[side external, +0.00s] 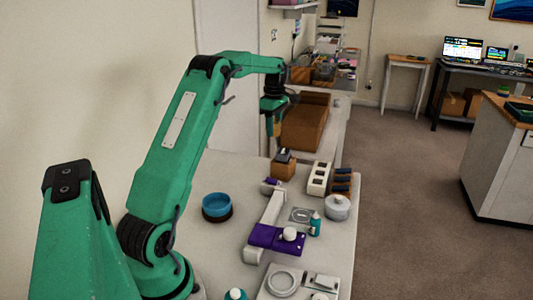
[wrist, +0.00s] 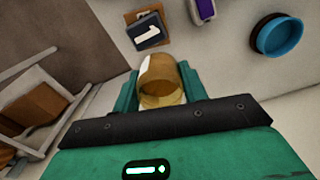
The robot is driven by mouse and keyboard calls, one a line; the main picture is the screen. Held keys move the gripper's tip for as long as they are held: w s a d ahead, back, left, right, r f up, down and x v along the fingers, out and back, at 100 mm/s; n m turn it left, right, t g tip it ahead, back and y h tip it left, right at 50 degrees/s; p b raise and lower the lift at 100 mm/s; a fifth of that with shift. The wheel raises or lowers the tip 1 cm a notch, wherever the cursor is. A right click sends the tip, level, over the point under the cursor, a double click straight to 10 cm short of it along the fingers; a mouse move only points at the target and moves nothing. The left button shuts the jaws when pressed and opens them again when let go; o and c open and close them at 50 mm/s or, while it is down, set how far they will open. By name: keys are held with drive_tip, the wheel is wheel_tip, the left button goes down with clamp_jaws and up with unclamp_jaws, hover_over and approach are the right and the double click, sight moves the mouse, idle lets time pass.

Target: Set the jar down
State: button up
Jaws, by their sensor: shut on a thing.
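An amber, see-through jar (wrist: 160,82) sits between the two green fingers of my gripper (wrist: 158,92) in the wrist view. My gripper (side external: 275,108) is shut on it. In the side external view the jar shows only as a small tan shape (side external: 277,129) under the gripper, held up above the far end of the white worktable (side external: 190,180). The jar's underside and any contents cannot be made out.
A wooden block with a dark top (side external: 283,169) stands below the gripper. A blue bowl (side external: 216,200) sits on a dark base to the left. A white rack (side external: 319,178), a lidded white pot (side external: 337,208) and a purple-based device (side external: 270,240) stand nearer the camera.

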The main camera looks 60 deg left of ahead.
drive_tip(key=s+a+n, duration=0.2)
drive_tip(key=a, duration=0.4)
hover_over(239, 159)
wheel_tip(239, 159, down, 12)
drive_tip(key=shift+f, duration=0.15)
idle(0.4)
drive_tip(key=shift+f, duration=2)
drive_tip(key=shift+f, duration=0.15)
drive_tip(key=o, duration=1)
